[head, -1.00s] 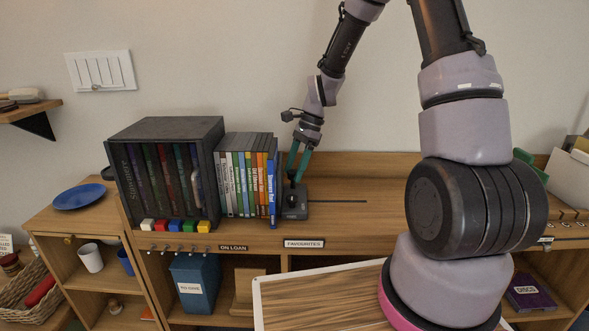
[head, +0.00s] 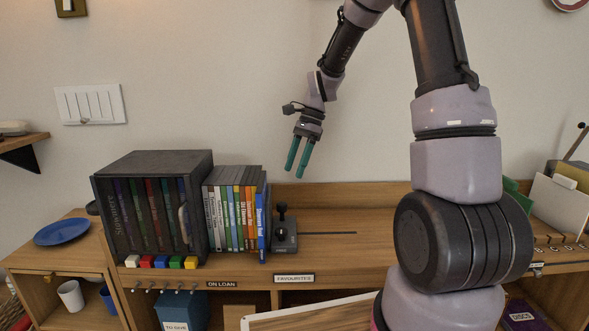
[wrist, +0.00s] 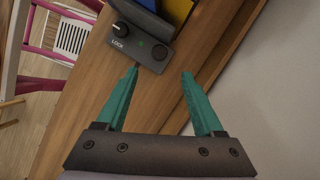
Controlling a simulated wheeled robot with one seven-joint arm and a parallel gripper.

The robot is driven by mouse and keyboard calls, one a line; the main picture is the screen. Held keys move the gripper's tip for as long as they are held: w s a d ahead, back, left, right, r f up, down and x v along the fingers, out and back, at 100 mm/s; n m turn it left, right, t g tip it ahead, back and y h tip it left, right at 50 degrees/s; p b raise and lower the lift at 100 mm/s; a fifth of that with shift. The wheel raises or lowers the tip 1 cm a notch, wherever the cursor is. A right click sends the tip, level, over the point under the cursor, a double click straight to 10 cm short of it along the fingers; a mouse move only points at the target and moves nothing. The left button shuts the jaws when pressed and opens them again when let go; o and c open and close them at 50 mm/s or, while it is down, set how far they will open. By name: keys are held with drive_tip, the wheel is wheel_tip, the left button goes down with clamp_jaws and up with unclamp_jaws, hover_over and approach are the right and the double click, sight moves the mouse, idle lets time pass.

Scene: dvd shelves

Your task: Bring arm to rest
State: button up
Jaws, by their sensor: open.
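My gripper (head: 299,170) is open and empty, its two green fingers pointing down in the air above the shelf top in the head view. In the wrist view my gripper (wrist: 156,92) shows its fingers spread apart with nothing between them. Below it, a dark sliding bookend with a black knob (head: 283,232) stands against the right end of a row of DVD cases (head: 236,210). In the wrist view the bookend (wrist: 141,42) shows the word LOCK and a small green light. The fingers are clear of the knob.
A dark case box (head: 154,160) stands left of the row, with several coloured blocks in front. The wooden shelf top (head: 345,255) right of the bookend is free, with a slot in it. A blue plate (head: 62,231) lies at left. Card files (head: 557,208) stand at right.

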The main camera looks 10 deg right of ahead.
drive_tip(key=s+d+r+n+t+h, duration=0.1)
drive_tip(key=s+d+r+n+t, duration=0.2)
drive_tip(key=s+r, duration=0.6)
drive_tip(key=s+d+r+n+t+h, duration=0.1)
drive_tip(key=s+d+r+n+t, duration=0.3)
drive_tip(key=s+r+n, duration=0.4)
drive_tip(key=s+r+t, duration=0.1)
drive_tip(key=s+r, duration=0.1)
drive_tip(key=s, duration=0.2)
drive_tip(key=shift+s+t, duration=0.15)
drive_tip(key=shift+t, duration=0.25)
idle(0.8)
